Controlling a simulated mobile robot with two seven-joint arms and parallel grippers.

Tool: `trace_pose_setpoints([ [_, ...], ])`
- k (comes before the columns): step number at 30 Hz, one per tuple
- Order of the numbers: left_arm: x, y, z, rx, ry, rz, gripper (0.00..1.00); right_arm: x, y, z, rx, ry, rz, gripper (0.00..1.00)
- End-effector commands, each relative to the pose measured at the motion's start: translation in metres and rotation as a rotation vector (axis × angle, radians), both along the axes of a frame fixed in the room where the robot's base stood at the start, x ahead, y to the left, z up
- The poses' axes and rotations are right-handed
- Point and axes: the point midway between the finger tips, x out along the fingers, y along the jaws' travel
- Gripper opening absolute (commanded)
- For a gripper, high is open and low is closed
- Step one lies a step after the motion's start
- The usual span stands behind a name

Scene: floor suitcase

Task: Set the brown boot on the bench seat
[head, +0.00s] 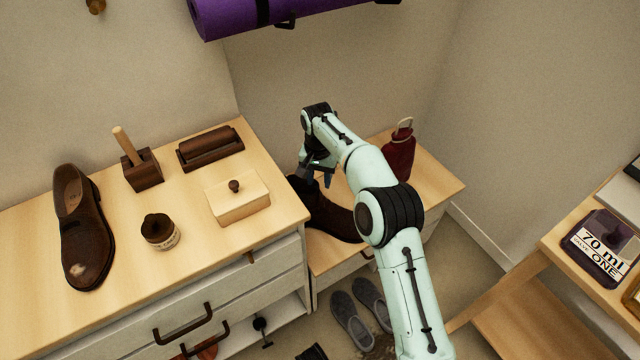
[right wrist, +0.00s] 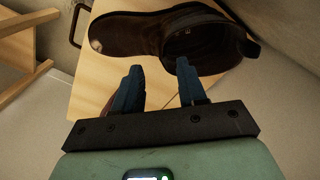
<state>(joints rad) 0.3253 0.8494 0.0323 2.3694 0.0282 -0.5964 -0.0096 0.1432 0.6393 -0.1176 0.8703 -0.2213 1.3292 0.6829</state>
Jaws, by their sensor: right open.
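The brown boot (head: 332,217) sits on the wooden bench seat (head: 440,187), just right of the cabinet; my arm hides part of it. In the right wrist view the boot (right wrist: 130,35) lies across the top, toe left and shaft opening right. My right gripper (head: 317,172) is open at the boot's shaft end. In the right wrist view its fingers (right wrist: 160,68) are apart with nothing held between them; the right fingertip overlaps the boot's edge, and I cannot tell whether it touches. My left gripper is out of view.
A red bottle (head: 399,152) stands at the bench's back. The cabinet at left holds a brown shoe (head: 84,228), a jar (head: 160,231), a lidded box (head: 238,197) and brushes. Grey slippers (head: 352,318) lie on the floor. A wooden table (head: 560,242) stands at right.

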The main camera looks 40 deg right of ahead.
Motion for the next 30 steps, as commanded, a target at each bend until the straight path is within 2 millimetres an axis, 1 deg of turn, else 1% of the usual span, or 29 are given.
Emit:
trace_pose_setpoints([
  [1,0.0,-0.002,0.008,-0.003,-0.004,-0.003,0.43,0.001,0.0,0.016,-0.001,-0.005,0.0,0.41],
  [3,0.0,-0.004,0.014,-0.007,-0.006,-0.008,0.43,0.001,0.0,0.031,-0.001,-0.004,0.0,0.41],
  [6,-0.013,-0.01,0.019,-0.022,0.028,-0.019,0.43,0.0,0.0,0.051,0.0,-0.003,-0.001,0.41],
  [9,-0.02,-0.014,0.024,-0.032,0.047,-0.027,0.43,0.001,0.001,0.065,0.0,-0.002,-0.001,0.41],
  [12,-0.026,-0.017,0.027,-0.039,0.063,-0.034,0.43,0.001,0.001,0.074,0.001,-0.001,0.0,0.41],
  [16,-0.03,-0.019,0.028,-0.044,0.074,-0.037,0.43,0.0,0.001,0.079,0.001,0.001,0.0,0.41],
  [30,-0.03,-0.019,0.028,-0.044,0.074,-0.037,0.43,0.0,0.001,0.079,0.0,0.001,0.0,0.41],
])
